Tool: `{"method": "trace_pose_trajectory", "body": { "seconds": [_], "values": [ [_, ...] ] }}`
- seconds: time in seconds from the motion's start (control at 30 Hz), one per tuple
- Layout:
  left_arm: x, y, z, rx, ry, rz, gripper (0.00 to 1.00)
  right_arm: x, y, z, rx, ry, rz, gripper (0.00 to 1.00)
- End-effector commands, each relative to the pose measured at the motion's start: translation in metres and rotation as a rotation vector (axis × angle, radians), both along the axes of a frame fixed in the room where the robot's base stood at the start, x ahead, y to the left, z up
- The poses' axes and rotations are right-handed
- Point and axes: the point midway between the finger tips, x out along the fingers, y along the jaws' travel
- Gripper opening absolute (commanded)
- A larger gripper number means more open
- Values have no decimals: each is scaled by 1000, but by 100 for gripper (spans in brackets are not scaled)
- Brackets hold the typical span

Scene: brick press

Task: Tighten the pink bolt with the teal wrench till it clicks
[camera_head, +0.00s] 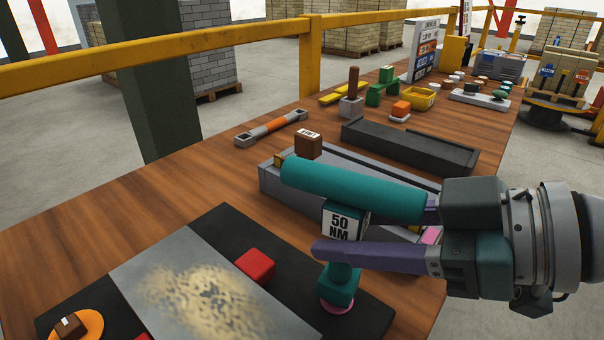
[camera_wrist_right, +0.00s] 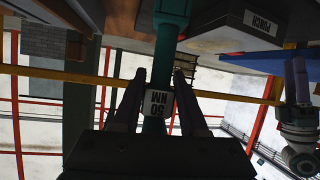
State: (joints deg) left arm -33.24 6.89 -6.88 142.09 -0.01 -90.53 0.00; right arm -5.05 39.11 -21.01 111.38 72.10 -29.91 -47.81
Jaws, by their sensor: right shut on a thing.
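The teal wrench (camera_head: 350,188) carries a white 50 NM label (camera_head: 343,225). My right gripper (camera_head: 318,215) is shut on it near the label, with one purple finger below the label and the other mostly hidden behind the teal handle. In the right wrist view the teal shaft (camera_wrist_right: 166,50) and its label (camera_wrist_right: 158,104) lie between both fingers. The wrench's lower teal end (camera_head: 338,287) sits over a pink ring (camera_head: 337,306), seemingly the pink bolt, mostly hidden. My left gripper (camera_wrist_right: 297,80) shows only in the right wrist view; its opening is unclear.
A dark trough (camera_head: 410,147) lies farther back. Bare wood (camera_head: 130,205) is free at left.

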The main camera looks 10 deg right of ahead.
Motion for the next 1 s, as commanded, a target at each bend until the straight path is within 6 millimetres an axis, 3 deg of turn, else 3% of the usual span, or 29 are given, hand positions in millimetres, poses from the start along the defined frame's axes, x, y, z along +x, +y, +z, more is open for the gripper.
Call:
{"method": "trace_pose_trajectory", "body": {
  "seconds": [0.63,1.0],
  "values": [
    [0,0,40,0,0,0,50,1,0,47,2,-4,0,0],
    [0,0,42,0,0,0,50,1,0,49,2,-2,-1,0]
  ]
}}
